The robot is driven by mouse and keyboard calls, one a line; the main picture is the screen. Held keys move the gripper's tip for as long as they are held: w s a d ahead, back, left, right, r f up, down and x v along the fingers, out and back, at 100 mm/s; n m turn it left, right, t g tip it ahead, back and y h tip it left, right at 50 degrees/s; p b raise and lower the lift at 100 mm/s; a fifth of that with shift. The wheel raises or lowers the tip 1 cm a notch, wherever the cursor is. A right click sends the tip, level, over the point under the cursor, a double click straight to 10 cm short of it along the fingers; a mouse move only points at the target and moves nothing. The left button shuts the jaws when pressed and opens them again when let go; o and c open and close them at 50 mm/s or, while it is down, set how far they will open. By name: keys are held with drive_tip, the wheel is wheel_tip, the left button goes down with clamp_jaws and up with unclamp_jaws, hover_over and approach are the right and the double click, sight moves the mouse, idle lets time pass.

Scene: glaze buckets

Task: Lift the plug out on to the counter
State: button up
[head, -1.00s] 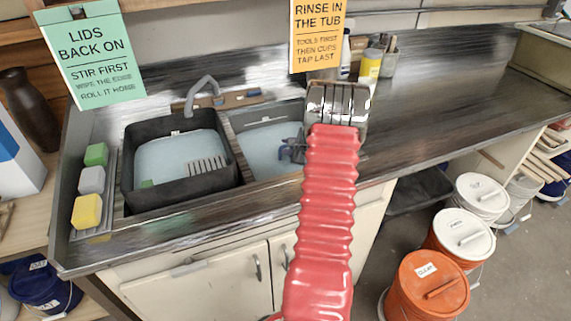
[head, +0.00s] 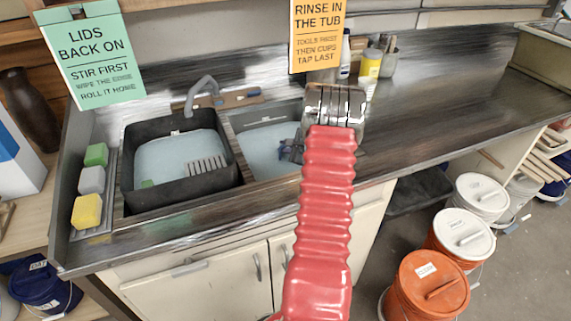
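I cannot make out the plug in the head view. The right basin (head: 258,142) of the sink holds pale bluish water, and its right part is hidden behind my arm. My gripper (head: 291,151) shows only as a small dark shape left of my red sleeve, over the right side of that basin. Most of it is hidden by my arm, so its opening and anything between its fingers cannot be told. The counter (head: 440,105) is dark streaked metal and runs to the right of the sink.
A black tub (head: 180,200) with cloudy water, a grey ribbed piece and a green bit fills the left basin. Green, grey and yellow sponges (head: 87,211) lie left of it. Bottles and a tool pot (head: 388,63) stand at the back. Lidded buckets (head: 430,284) stand on the floor.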

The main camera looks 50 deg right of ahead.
clamp_jaws()
wheel_tip(320, 180, up, 10)
idle(0.8)
drive_tip(key=shift+s, duration=0.1)
idle(0.4)
